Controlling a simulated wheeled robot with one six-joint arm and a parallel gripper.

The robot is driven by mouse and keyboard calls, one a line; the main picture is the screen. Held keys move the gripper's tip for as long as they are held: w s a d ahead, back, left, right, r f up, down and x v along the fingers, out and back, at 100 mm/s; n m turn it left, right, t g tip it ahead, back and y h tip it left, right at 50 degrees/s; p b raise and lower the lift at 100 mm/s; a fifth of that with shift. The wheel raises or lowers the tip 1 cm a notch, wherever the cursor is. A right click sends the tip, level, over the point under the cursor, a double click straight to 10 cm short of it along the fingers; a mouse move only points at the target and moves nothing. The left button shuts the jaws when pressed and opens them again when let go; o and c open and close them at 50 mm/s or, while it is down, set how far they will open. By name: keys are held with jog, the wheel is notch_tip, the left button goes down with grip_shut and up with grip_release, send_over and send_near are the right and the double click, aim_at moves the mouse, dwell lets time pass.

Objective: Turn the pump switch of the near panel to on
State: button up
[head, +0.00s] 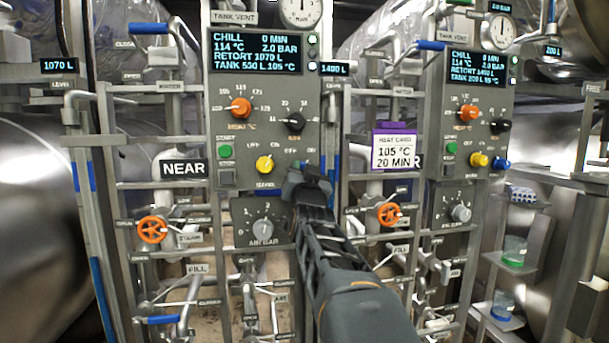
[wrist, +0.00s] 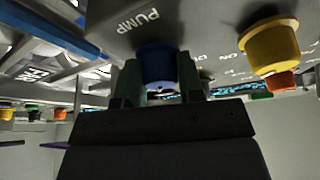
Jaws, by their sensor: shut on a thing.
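The near panel (head: 218,112) is a grey upright box with a lit display, next to a NEAR sign (head: 184,168). In the wrist view the blue pump switch (wrist: 157,61) sits beside the PUMP lettering. My gripper (head: 303,174) is at the lower right of the near panel. In the wrist view its fingers (wrist: 157,82) stand on both sides of the blue switch, shut on it. In the head view my gripper hides most of this switch, and I cannot tell which way it points.
The yellow knob (head: 264,164) is just left of my gripper, with a green start button (head: 225,152) further left. Orange (head: 240,108) and black (head: 295,122) knobs are above. A purple-framed heat card (head: 394,150) hangs to the right. Below is the air knob (head: 263,233).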

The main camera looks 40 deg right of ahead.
jog(key=o, duration=0.9)
jog(key=shift+f, duration=0.1)
